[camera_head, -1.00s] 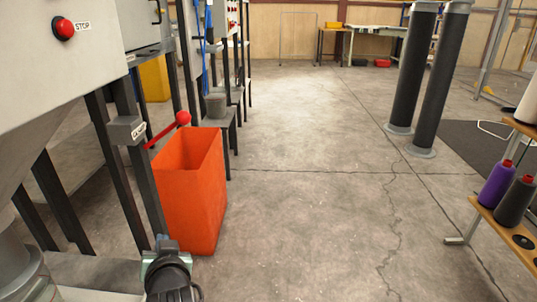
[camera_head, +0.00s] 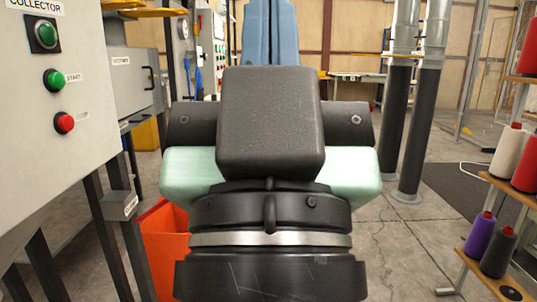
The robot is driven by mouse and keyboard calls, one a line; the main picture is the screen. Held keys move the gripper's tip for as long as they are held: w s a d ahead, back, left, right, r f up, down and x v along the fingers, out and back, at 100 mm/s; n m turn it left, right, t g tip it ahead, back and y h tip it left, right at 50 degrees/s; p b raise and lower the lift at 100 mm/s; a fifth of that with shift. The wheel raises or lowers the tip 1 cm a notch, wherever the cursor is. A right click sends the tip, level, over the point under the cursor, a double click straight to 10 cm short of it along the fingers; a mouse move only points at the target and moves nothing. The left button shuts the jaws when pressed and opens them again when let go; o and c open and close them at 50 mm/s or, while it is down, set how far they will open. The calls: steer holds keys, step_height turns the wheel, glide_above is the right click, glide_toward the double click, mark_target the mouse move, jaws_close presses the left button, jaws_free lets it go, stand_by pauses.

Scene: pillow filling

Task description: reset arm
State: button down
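My gripper (camera_head: 270,30) stands raised upright in the middle of the head view, close to the camera. Its black body and pale green sides fill the centre. Its two blue fingers point up at the top edge and lie side by side with only a thin seam between them. The gripper looks shut, and nothing shows between the fingers. The fingertips reach the top edge of the picture.
A machine panel (camera_head: 85,170) with buttons stands close on the left. An orange bin (camera_head: 166,250) is partly hidden behind my arm. Two dark columns (camera_head: 418,130) stand behind right. A thread-spool rack (camera_head: 470,275) is at the right edge. Floor shows between.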

step_height(320, 180, up, 30)
steer(key=p, duration=2.7)
steer(key=shift+p, duration=0.4)
steer(key=shift+a, duration=0.1)
